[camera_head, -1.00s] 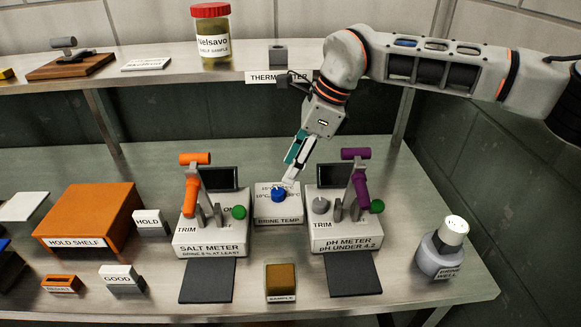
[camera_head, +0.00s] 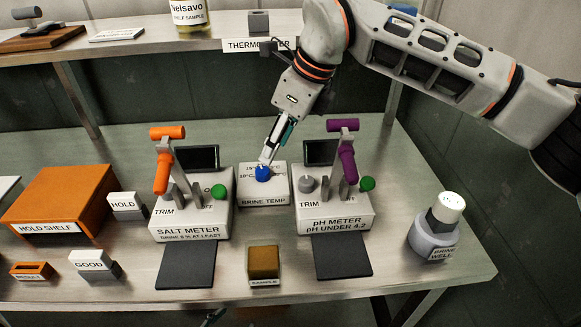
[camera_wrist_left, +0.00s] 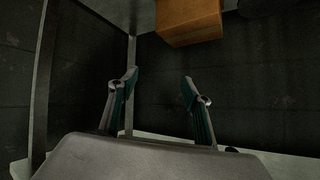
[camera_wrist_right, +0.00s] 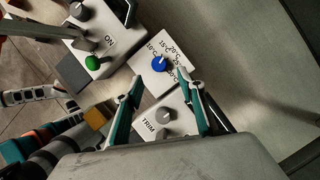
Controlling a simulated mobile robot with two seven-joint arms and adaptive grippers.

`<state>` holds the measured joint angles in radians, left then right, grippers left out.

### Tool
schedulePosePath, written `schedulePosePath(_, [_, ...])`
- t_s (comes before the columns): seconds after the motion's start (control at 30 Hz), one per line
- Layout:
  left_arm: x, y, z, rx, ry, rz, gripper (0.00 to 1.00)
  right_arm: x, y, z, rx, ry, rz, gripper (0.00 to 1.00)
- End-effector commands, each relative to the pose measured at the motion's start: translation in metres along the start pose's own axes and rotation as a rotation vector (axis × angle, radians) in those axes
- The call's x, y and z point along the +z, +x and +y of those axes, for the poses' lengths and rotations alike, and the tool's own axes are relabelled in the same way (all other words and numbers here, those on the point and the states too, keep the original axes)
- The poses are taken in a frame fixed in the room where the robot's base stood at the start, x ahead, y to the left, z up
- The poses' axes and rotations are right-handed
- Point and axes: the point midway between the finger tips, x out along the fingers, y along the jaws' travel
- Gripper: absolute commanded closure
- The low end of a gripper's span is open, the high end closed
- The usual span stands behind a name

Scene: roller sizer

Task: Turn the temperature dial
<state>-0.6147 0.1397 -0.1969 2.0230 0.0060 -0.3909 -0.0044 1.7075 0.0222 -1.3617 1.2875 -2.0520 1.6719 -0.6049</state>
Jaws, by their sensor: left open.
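The temperature dial is a blue knob (camera_head: 263,173) on the white box labelled BRINE TEMP (camera_head: 264,198), between the two meters. In the right wrist view the knob (camera_wrist_right: 159,64) has a pale pointer and degree marks around it; its exact setting is hard to read. My right gripper (camera_head: 266,160) reaches down from the upper right, with its tips close to the knob. In the right wrist view its fingers (camera_wrist_right: 160,83) are apart, with the knob just beyond the gap; contact is unclear. My left gripper (camera_wrist_left: 160,80) is open and empty, away from the dial.
The salt meter (camera_head: 190,230) with an orange-handled lever stands left of the dial box. The pH meter (camera_head: 335,219) with a purple-handled lever stands right of it. A sample block (camera_head: 263,262) sits in front. The shelf (camera_head: 130,48) runs behind.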

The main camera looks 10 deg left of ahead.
Motion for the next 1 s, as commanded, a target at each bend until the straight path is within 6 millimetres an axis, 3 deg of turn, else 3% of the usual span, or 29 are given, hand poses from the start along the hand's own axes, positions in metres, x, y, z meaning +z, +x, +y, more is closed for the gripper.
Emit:
schedulePosePath(0.17, [0.005, -0.001, -0.001, -0.001, 0.001, -0.008, 0.51, 0.002, 0.016, 0.002, 0.003, 0.003, 0.0, 0.61])
schedulePosePath(0.4, [0.018, -0.004, 0.004, 0.005, 0.0, -0.029, 0.51, 0.001, 0.053, 0.002, 0.004, 0.003, 0.0, 0.61])
schedulePosePath(0.6, [0.018, -0.004, 0.005, 0.006, 0.002, -0.029, 0.51, 0.001, 0.074, 0.002, 0.002, 0.002, -0.001, 0.61])
schedulePosePath(0.97, [0.008, 0.001, 0.002, 0.002, 0.006, -0.009, 0.51, 0.002, 0.078, 0.001, 0.0, 0.001, -0.001, 0.61])
schedulePosePath(1.0, [0.007, 0.001, 0.002, 0.001, 0.006, -0.008, 0.51, 0.002, 0.078, 0.001, 0.0, 0.001, -0.001, 0.69])
